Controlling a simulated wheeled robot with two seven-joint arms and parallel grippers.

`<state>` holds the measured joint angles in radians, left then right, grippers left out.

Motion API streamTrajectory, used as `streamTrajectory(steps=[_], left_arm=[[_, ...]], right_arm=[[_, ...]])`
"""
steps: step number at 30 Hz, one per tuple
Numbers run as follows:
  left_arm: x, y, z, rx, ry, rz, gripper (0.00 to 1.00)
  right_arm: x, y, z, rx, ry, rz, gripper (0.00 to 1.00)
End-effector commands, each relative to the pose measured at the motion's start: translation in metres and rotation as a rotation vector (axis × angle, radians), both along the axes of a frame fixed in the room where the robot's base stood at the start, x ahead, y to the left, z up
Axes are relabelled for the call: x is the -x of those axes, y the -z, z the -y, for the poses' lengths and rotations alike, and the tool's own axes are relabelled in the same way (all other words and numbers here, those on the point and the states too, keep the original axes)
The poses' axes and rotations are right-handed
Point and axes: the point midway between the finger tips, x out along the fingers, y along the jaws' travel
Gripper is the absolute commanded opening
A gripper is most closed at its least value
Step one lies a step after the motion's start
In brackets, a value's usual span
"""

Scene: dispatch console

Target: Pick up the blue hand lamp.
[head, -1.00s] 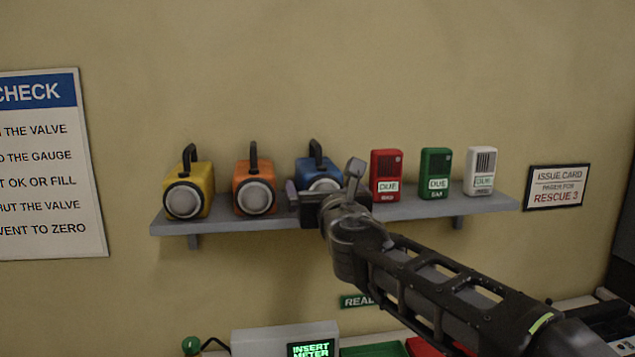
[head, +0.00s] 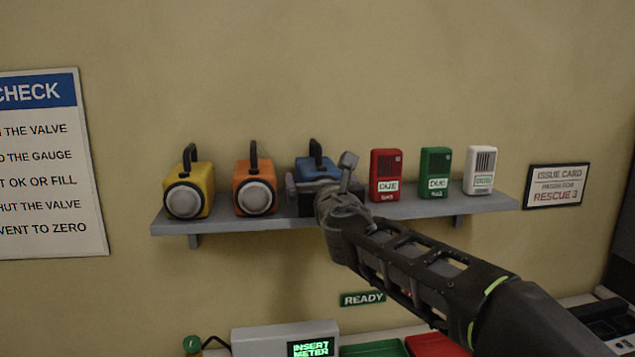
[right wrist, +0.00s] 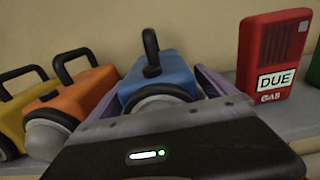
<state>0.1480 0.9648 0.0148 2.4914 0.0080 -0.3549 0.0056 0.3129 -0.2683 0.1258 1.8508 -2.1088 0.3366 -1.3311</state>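The blue hand lamp (head: 316,167) stands on the wall shelf with its black handle up, between the orange lamp and the red meter. My right gripper (head: 319,187) is in front of it and hides its lower part and lens in the head view. In the right wrist view the blue lamp (right wrist: 160,80) sits between the two purple-grey fingers, one on each side. The fingers are spread; whether they touch the lamp's sides cannot be told. My left gripper is not in view.
An orange lamp (head: 255,188) and a yellow lamp (head: 190,190) stand to the left on the shelf (head: 420,208). Red (head: 386,175), green (head: 435,172) and white (head: 480,170) meters stand to the right. A console (head: 285,338) and trays are below.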

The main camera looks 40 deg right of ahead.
Motion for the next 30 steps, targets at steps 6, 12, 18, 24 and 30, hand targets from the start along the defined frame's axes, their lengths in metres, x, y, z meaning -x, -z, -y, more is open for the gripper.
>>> streamTrajectory(steps=[6, 12, 18, 24, 30], left_arm=[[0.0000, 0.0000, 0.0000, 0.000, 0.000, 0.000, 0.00], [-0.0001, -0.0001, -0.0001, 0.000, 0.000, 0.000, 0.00], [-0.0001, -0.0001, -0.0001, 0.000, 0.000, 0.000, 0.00], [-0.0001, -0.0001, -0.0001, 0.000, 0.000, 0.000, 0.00], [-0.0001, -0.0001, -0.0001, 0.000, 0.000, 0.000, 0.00]], right_arm=[[0.0001, 0.0000, 0.0000, 0.000, 0.000, 0.000, 0.76], [0.0001, 0.0000, 0.0000, 0.000, 0.000, 0.000, 0.60], [0.0001, 0.0000, 0.0000, 0.000, 0.000, 0.000, 0.43], [0.0001, 0.0000, 0.0000, 0.000, 0.000, 0.000, 0.27], [0.0000, 0.0000, 0.0000, 0.000, 0.000, 0.000, 0.10]])
